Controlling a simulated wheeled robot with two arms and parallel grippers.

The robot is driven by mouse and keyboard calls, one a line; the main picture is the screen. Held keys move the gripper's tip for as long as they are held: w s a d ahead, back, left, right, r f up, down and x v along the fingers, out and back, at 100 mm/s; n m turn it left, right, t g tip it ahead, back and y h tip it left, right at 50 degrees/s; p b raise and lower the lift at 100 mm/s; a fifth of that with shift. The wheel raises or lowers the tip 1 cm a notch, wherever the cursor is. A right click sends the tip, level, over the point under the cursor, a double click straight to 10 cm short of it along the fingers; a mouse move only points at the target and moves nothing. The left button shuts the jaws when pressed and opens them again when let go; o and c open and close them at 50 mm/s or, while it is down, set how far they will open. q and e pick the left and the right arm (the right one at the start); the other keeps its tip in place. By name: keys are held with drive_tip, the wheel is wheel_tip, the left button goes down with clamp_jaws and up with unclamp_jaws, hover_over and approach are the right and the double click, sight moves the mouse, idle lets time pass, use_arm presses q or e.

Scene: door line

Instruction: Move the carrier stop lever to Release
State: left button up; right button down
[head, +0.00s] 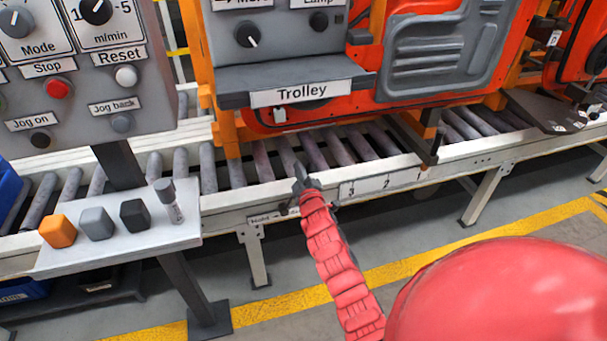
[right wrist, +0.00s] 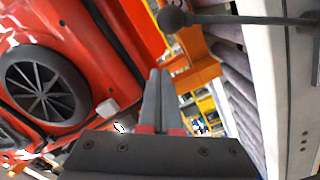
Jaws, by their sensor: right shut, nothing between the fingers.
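The carrier stop lever shows in the right wrist view as a dark ball knob (right wrist: 175,18) on a thin rod running to the pale conveyor rail. In the head view a small dark part (head: 287,208) beside my right arm may be this lever, mostly hidden. A small label (head: 263,218), seemingly reading Hold, is on the rail to its left; I see no Release label. My right gripper (head: 301,176) is shut and empty at the conveyor's front edge. In the right wrist view its fingertips (right wrist: 160,74) are apart from the knob in the picture. My left gripper is out of view.
A roller conveyor (head: 225,200) crosses the scene, with an orange carrier and red door (head: 410,95) above it. A Trolley box (head: 300,92) hangs over the rollers. A control panel (head: 75,85) and a small shelf with blocks (head: 120,240) stand left.

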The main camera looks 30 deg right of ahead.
drive_tip(key=v, duration=0.9)
drive_tip(key=shift+s+a+b, duration=0.15)
drive_tip(key=shift+s+b, duration=0.2)
